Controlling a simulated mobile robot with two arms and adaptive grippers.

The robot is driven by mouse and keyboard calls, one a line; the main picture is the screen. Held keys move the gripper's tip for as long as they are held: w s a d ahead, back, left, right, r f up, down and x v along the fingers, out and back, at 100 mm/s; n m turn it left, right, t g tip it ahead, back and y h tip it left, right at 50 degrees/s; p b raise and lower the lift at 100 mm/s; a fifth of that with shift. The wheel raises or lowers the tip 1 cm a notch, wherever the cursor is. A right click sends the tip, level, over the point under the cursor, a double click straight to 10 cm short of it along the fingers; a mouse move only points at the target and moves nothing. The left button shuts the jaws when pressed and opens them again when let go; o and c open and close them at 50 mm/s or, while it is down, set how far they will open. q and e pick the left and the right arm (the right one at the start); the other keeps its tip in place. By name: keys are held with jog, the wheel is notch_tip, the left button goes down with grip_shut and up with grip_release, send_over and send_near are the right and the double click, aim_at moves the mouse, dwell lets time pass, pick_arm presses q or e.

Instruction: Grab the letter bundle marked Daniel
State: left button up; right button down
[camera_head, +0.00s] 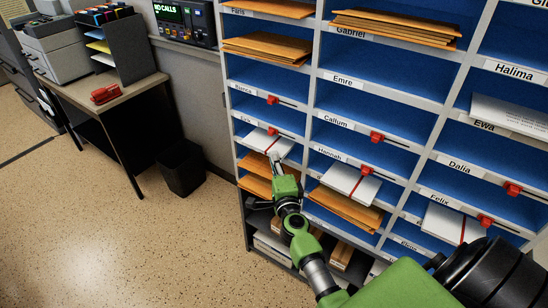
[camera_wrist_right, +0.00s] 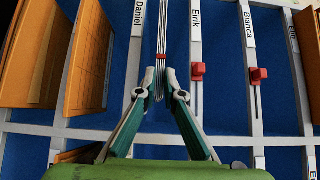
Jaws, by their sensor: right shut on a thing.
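The white letter bundle (camera_head: 268,142) with a red band sits in the left column of the pigeonhole shelf, under the Eirik label. In the right wrist view the bundle (camera_wrist_right: 161,28) shows edge-on between the Daniel label (camera_wrist_right: 138,14) and the Eirik label (camera_wrist_right: 195,22). My right gripper (camera_head: 274,160) reaches in at the front of that slot. Its fingertips (camera_wrist_right: 160,76) are closed on the bundle's near end, by the red band. The Daniel label is not readable in the head view. My left gripper is not in view.
The shelf (camera_head: 312,88) has narrow dividers and red sliders around the slot. Orange envelopes (camera_head: 256,186) lie just below. More white bundles lie under Hannah (camera_head: 350,182) and Felix (camera_head: 450,224). A desk (camera_head: 110,90) and a black bin (camera_head: 181,168) stand left; the floor there is clear.

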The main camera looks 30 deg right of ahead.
jog(key=s+a+r+p, duration=0.1)
jog(key=s+a+r, duration=0.1)
jog(key=s, duration=0.4)
jog(key=s+a+r+p, duration=0.2)
jog(key=s, duration=0.3)
jog(key=shift+s+a+r, duration=0.35)
jog(key=shift+s+a, duration=0.05)
